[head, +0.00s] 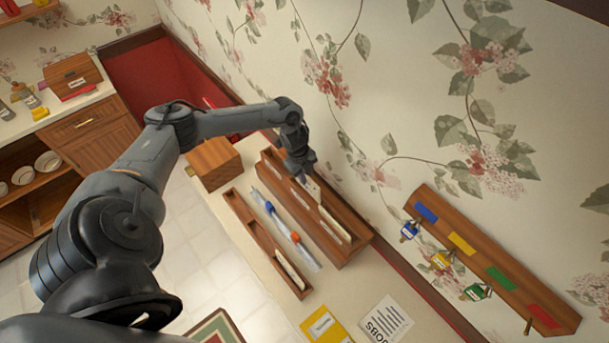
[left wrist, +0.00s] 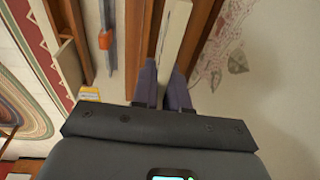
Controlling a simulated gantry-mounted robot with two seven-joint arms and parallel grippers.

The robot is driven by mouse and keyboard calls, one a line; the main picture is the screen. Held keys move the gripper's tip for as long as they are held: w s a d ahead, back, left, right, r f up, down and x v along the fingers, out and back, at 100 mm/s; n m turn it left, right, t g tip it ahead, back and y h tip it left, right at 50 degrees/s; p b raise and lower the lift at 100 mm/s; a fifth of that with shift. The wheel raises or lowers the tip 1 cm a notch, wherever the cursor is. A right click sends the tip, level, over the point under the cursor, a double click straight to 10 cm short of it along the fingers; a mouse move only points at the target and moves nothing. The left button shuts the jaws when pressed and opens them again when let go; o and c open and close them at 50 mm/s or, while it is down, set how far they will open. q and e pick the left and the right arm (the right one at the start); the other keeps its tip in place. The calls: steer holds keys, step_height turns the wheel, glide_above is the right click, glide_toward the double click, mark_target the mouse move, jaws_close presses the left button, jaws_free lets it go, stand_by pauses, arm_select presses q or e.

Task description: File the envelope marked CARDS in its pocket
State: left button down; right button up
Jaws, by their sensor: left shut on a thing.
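My left gripper (head: 308,178) is over the long wooden pocket rack (head: 355,240) by the wall. It is shut on a cream envelope (head: 314,190), which also shows between the fingers in the left wrist view (left wrist: 172,45). The envelope's lower part is at the rack, and I cannot tell how deep it sits. Its marking cannot be read. Another cream envelope (head: 334,224) stands in the rack's near end. Small pale labels mark the rack's front, too small to read. My right gripper is not in view.
A narrow wooden tray (head: 249,222) holding pale envelopes (head: 291,271) lies in front of the rack. A clear strip with a blue and an orange piece (head: 295,237) lies between. A wooden box (head: 214,163), yellow folder (head: 324,325) and JOBS sheet (head: 385,320) are nearby. A key rack (head: 490,265) hangs right.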

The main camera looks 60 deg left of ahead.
arm_select(q)
steer(key=shift+f, duration=0.2)
steer(key=shift+f+b, duration=1.75)
steer(key=shift+f, duration=0.65)
steer(key=c, duration=1.1)
jaws_free()
steer(key=r, duration=0.3)
steer(key=s+r+b, duration=0.1)
steer(key=r, duration=0.3)
steer(key=a+r, duration=0.1)
steer(key=r, duration=0.2)
steer(key=shift+s+r, duration=0.15)
steer(key=shift+r, duration=0.2)
